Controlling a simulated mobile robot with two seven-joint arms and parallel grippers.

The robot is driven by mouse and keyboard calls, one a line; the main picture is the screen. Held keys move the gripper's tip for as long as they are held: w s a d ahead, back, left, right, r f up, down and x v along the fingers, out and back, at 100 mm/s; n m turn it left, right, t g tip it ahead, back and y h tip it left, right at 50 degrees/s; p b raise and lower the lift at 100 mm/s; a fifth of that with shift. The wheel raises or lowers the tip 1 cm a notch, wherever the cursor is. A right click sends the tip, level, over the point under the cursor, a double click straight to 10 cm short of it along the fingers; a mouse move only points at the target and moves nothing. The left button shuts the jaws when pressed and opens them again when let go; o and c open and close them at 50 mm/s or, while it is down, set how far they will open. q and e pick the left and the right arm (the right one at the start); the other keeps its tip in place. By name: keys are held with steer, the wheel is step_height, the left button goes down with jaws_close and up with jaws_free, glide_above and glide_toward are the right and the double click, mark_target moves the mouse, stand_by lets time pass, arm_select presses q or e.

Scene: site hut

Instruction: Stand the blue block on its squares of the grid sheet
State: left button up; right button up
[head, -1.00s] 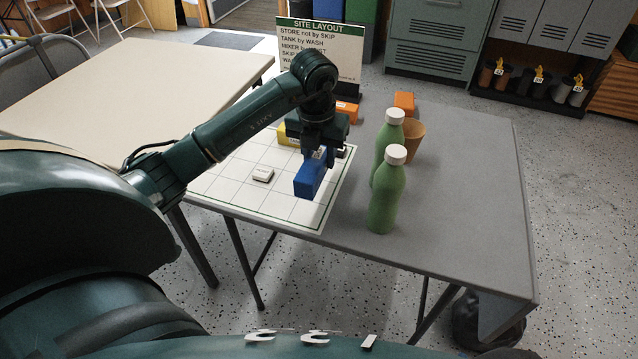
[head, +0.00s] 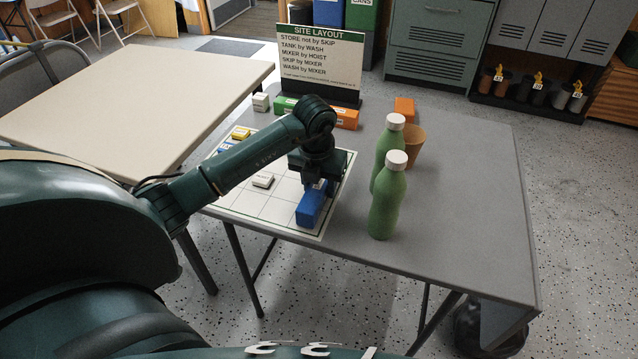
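The blue block (head: 308,210) is at the front right part of the white grid sheet (head: 250,205), near the sheet's right border. My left gripper (head: 316,184) points down at the block's far upper part and looks shut on it. The block's underside is at or very near the sheet; I cannot tell if it touches. A small white labelled block (head: 263,180) lies near the middle of the sheet, and a yellow block (head: 240,133) sits at its back left. My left arm hides part of the sheet. My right gripper is not in view.
Two green bottles (head: 385,205) with white caps stand right of the sheet, with a brown cup (head: 413,140) behind. A sign (head: 320,65), green block (head: 284,104), orange blocks (head: 346,116) and white block (head: 261,102) are at the back. The grey table's (head: 465,210) right side is clear.

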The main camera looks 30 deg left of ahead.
mark_target(317, 187)
arm_select(q)
steer(key=o, duration=0.3)
steer(key=shift+o, duration=0.2)
step_height(317, 187, up, 12)
steer(key=s, duration=0.1)
steer(key=shift+s+d+r+p, duration=0.15)
steer(key=shift+s+d+p, duration=0.05)
steer(key=shift+p, duration=0.2)
